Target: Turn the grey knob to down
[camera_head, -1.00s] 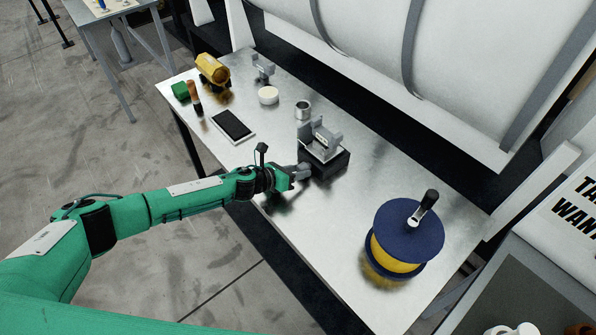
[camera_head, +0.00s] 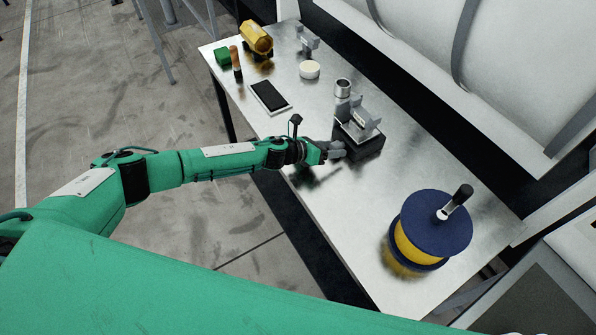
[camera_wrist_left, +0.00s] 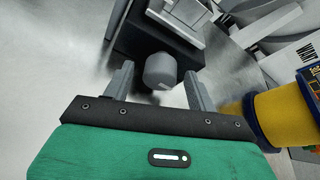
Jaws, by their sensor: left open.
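The grey knob (camera_wrist_left: 160,70) is a short rounded cylinder on the front of a dark box with a grey metal top (camera_head: 358,138); the box also shows in the left wrist view (camera_wrist_left: 150,38). My left gripper (camera_head: 338,150) is at the knob side of this box. In the left wrist view its two fingers (camera_wrist_left: 157,84) are open, one on each side of the knob, with gaps visible. In the head view the fingers largely hide the knob. I cannot make out a pointer mark on it. My right gripper is not in view.
A blue-flanged yellow spool with a crank (camera_head: 432,228) stands at the right of the metal table (camera_head: 330,215). A large white drum borders the table.

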